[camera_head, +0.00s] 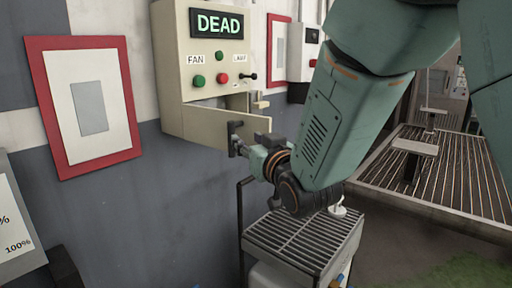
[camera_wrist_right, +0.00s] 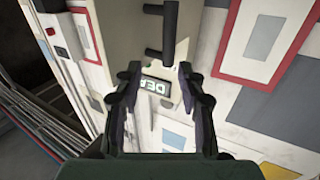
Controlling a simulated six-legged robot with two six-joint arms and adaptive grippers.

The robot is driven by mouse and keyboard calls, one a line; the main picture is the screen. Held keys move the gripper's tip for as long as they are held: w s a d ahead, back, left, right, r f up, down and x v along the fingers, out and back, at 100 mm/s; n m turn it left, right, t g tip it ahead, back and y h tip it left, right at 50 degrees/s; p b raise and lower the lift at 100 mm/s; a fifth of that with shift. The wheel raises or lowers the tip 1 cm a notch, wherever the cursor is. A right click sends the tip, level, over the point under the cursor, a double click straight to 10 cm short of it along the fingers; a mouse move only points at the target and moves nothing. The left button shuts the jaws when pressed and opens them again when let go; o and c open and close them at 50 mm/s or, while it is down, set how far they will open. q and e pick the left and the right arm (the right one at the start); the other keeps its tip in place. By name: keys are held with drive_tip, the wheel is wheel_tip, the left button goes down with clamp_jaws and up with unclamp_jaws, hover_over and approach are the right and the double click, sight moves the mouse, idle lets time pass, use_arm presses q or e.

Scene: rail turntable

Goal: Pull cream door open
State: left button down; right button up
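The cream door (camera_head: 208,126) is the lower panel of a cream wall box (camera_head: 172,60). A lighter wedge shows above its right end; I cannot tell surely how far it stands open. A black handle (camera_head: 233,137) sits at the door's right end. My right gripper (camera_head: 243,145) is at this handle in the head view, partly hidden by its own wrist. In the right wrist view the gripper (camera_wrist_right: 160,72) has its two fingers apart. The black handle (camera_wrist_right: 171,28) shows beyond the fingertips, with no clear grip on it. My left gripper is not in view.
The box carries a DEAD display (camera_head: 217,23), buttons and a small lever (camera_head: 248,76). A red-framed panel (camera_head: 125,110) hangs on the wall at left. A slatted stand (camera_head: 300,243) is below the gripper. A large rail-topped table (camera_head: 455,175) is at right.

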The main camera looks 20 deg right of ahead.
drive_tip(key=s+d+f+g+h+b, duration=0.1)
drive_tip(key=s+f+g+b, duration=0.3)
drive_tip(key=f, duration=0.9)
drive_tip(key=s+d+f+g+b, duration=0.1)
drive_tip(key=s+d+f+g, duration=0.15)
drive_tip(key=s+f, duration=0.7)
drive_tip(key=s+f+g+h+b, duration=0.1)
drive_tip(key=s+f+g+b, duration=0.2)
drive_tip(key=f, duration=1.2)
drive_tip(key=s+d+f+m+g+b, duration=0.1)
drive_tip(key=s+f+g+b, duration=0.6)
drive_tip(key=s+f, duration=1.7)
drive_tip(key=shift+s+f+m+g+b, duration=0.15)
drive_tip(key=shift+s+m+g+b, duration=0.15)
drive_tip(key=shift+s+g, duration=0.45)
drive_tip(key=shift+w+d, duration=0.1)
drive_tip(key=shift+w, duration=0.1)
